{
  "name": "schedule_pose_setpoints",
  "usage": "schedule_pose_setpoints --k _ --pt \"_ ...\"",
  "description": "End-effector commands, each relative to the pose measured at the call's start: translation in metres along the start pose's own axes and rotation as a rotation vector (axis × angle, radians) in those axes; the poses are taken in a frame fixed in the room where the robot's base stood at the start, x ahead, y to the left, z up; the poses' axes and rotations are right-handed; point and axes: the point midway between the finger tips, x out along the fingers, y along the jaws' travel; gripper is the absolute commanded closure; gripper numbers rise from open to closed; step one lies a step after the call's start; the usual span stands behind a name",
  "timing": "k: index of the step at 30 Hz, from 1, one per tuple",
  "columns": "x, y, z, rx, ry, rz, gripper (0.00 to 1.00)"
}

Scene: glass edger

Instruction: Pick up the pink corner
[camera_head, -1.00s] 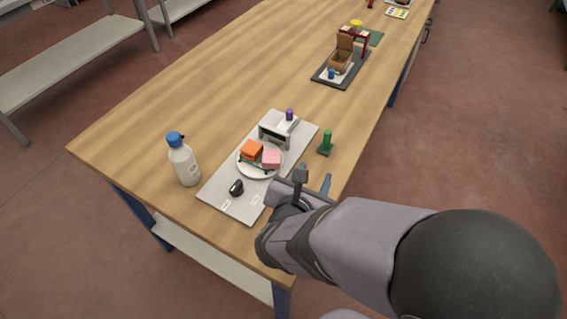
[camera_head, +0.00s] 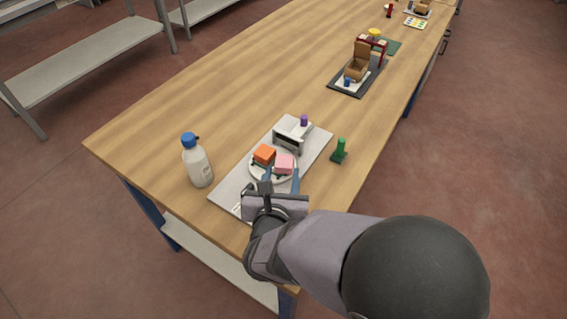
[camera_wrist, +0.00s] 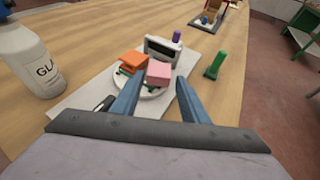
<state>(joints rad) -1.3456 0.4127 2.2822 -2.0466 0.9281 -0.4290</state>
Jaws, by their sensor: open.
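The pink corner (camera_head: 284,163) is a small pink block on the right side of a round white plate (camera_head: 257,174). An orange block (camera_head: 264,154) sits to its left on the same plate. In the wrist view the pink corner (camera_wrist: 159,72) lies ahead of my gripper (camera_wrist: 155,88), roughly in line with the gap between the two blue fingers. My gripper (camera_head: 281,175) is open and empty, at the near side of the plate. In the head view the fingers partly overlap the plate, and I cannot tell whether they touch the block.
A grey board (camera_head: 228,190) carries the plate and a grey device (camera_head: 293,136) with a purple knob (camera_head: 304,120). A green handled piece (camera_head: 339,151) stands to the right. A white bottle with a blue cap (camera_head: 197,163) stands at left.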

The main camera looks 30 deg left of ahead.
Motion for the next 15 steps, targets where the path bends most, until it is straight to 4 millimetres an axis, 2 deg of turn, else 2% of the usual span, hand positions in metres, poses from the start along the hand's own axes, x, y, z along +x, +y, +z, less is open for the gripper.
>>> schedule_pose_setpoints --k 9,15 --pt "0.035 0.0 -0.001 0.001 0.001 -0.003 0.59" --pt "0.045 0.001 -0.002 0.001 0.001 -0.001 0.59"
